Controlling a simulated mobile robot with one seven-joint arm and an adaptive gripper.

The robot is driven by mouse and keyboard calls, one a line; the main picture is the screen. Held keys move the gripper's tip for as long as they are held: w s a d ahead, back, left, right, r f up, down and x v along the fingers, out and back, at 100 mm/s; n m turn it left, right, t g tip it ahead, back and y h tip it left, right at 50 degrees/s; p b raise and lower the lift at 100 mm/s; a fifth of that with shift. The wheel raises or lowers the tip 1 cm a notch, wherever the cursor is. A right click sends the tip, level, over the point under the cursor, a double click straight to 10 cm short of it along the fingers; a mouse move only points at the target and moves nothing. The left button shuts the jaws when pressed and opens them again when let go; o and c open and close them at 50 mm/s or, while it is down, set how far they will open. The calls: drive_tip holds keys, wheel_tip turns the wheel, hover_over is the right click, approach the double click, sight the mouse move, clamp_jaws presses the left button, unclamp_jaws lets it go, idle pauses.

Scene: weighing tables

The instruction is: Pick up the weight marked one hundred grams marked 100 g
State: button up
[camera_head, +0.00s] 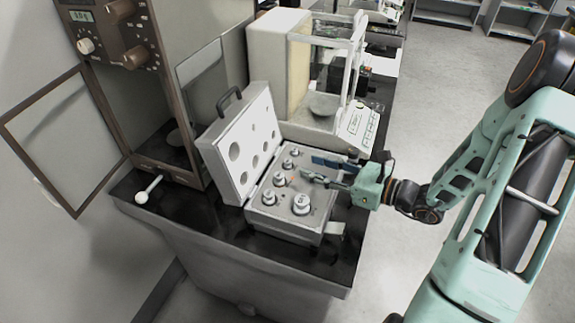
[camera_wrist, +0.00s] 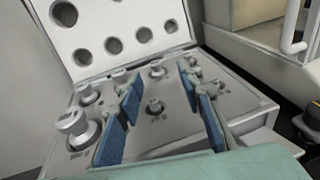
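Several silvery knobbed weights sit upright in the grey weight case (camera_head: 268,221), whose lid is open. A large weight (camera_wrist: 77,127) is left of the fingers. The printed labels are too small to read surely, so I cannot tell which weight is marked 100 g. My gripper (camera_wrist: 160,78) is open and empty over the case. In the head view, my gripper (camera_head: 316,169) reaches in from the right.
The case lid (camera_head: 236,150) stands open on the left, with round recesses. Behind the case is a cream balance (camera_head: 275,60) with a glass chamber. A brown-framed balance (camera_head: 150,90) with an open door stands at left. The black tabletop (camera_head: 160,205) has clear space at the front left.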

sight(291, 163)
drive_tip(key=x, duration=0.5)
drive_tip(key=shift+s+a+f, duration=0.15)
drive_tip(key=shift+s+a, duration=0.05)
drive_tip(key=shift+s, duration=0.2)
drive_tip(key=shift+w+a, duration=0.25)
drive_tip(key=shift+a, duration=0.1)
clamp_jaws()
